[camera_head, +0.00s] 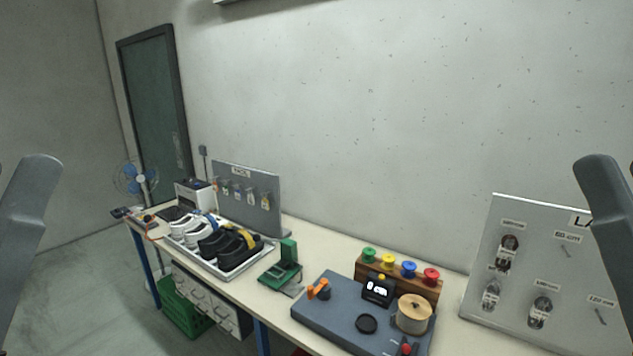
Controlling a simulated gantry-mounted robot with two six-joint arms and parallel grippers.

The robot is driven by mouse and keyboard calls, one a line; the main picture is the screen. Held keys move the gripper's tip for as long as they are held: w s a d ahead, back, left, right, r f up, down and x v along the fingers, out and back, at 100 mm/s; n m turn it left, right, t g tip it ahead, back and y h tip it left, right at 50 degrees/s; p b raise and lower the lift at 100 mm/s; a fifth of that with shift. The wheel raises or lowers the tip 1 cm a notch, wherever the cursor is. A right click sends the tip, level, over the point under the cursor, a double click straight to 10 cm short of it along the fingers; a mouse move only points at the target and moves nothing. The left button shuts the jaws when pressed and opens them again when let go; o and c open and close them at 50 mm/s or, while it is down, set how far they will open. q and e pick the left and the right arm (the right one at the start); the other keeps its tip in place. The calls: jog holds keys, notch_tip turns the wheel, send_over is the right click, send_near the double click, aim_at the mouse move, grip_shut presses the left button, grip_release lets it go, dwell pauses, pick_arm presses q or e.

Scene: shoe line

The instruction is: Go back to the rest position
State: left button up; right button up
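Only a grey part of my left arm shows at the left edge of the head view, and a grey part of my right arm at the right edge. Both parts stand upright, apart from the bench and everything on it. Neither gripper's fingers are in view, so whether they hold anything is hidden.
A long bench (318,240) runs below. A green crate (181,312) stands underneath.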

notch_tip(320, 180, up, 22)
jog(key=p, duration=1.8)
jog(key=shift+f, duration=0.15)
